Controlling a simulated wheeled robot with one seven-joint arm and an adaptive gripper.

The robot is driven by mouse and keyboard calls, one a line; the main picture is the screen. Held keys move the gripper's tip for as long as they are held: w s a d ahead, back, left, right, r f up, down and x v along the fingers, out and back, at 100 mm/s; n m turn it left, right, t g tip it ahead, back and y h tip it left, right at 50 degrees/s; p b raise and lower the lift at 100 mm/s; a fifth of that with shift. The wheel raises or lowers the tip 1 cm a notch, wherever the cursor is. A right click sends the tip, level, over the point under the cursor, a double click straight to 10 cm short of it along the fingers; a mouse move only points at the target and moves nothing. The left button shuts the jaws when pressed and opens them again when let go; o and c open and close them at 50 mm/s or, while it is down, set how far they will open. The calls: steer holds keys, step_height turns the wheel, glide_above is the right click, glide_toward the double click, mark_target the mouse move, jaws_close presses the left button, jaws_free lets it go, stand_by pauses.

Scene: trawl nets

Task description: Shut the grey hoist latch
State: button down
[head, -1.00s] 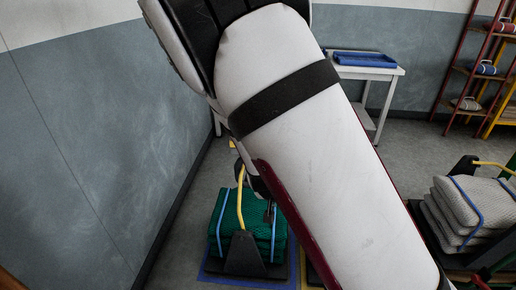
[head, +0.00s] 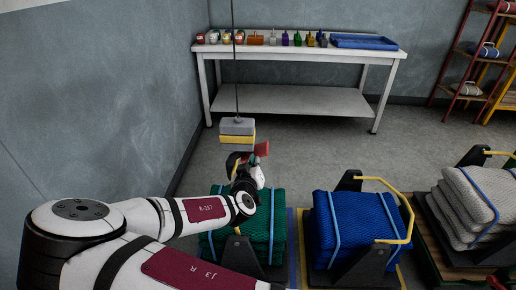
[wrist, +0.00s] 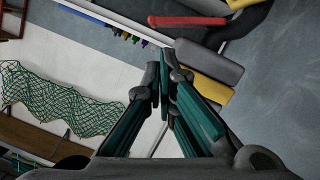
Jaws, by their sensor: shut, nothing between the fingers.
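The hoist block (head: 237,126) hangs on a thin cable above the green net bundle in the head view, grey on top and yellow below. A dark curved hook (head: 232,162) hangs under it, with a red flap (head: 262,149), which looks like the latch, sticking out to the right. In the wrist view the grey block (wrist: 208,62), red flap (wrist: 187,20) and dark hook (wrist: 265,25) lie beyond the fingers. My gripper (wrist: 160,76) is shut and empty, close to the hoist and apparently apart from the flap. Whether the latch is closed is unclear.
Green (head: 278,230), blue (head: 352,222) and grey (head: 470,205) net bundles sit in cradles with yellow bars. A white table (head: 290,100) with small bottles and a blue tray (head: 364,41) stands behind. The wall is close on the left.

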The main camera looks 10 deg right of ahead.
steer(key=shift+w, duration=0.2)
steer(key=b, duration=0.2)
glide_toward(258, 151)
steer(key=w+d+r, duration=0.1)
steer(key=w+d, duration=0.2)
steer(key=w, duration=0.2)
steer(key=shift+d+r, duration=0.2)
steer(key=shift+r, duration=0.1)
steer(key=shift+d+p, duration=0.1)
steer(key=shift+p, duration=0.2)
steer(key=shift+s+d+f+m, duration=0.1)
steer(key=shift+f+m, duration=0.1)
steer(key=shift+m, duration=0.1)
